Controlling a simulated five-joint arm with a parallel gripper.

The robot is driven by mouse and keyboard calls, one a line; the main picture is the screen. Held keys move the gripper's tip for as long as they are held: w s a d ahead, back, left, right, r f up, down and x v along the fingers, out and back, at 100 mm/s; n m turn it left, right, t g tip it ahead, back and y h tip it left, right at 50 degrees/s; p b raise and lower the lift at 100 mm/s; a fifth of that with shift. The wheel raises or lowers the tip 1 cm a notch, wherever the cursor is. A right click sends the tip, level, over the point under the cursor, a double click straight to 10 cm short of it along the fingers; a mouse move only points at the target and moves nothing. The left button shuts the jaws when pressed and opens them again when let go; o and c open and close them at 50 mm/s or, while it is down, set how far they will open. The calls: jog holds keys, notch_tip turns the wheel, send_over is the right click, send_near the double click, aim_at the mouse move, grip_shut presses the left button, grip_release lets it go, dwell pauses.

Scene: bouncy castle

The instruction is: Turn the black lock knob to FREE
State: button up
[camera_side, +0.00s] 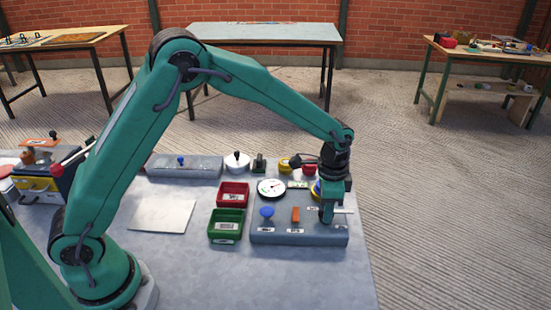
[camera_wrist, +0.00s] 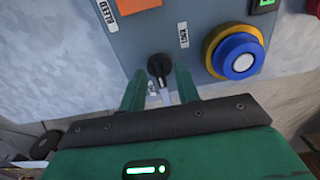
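The black lock knob (camera_wrist: 158,67) shows in the wrist view near the edge of the grey panel (camera_wrist: 135,45). A small white label (camera_wrist: 183,35) stands beside it, too blurred to read surely. My gripper (camera_wrist: 159,75) is open, its two green fingertips apart on either side of the knob, with gaps showing; I cannot tell whether they reach down around it. In the side view my gripper (camera_side: 327,217) points down over the right end of the panel (camera_side: 275,238) and hides the knob. Which way the knob is set is unclear.
A blue button with a yellow ring (camera_wrist: 238,54) is close to the right finger. An orange part (camera_wrist: 138,4) lies beyond. On the panel are a blue knob (camera_side: 267,212) and a round gauge (camera_side: 271,189). Red (camera_side: 220,202) and green (camera_side: 212,232) trays stand left.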

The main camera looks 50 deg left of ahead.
jog(key=shift+r, duration=3.9)
jog(key=s+a+r+n+t, duration=0.3)
jog(key=s+a+r+n, duration=0.1)
jog(key=s+a+r, duration=0.6)
jog(key=s+a+r+n+t, duration=0.1)
jog(key=s+a+n, duration=0.4)
jog(key=s, duration=1)
jog(key=shift+s+r+t, duration=0.2)
jog(key=shift+s+t, duration=0.15)
jog(key=shift+t, duration=0.45)
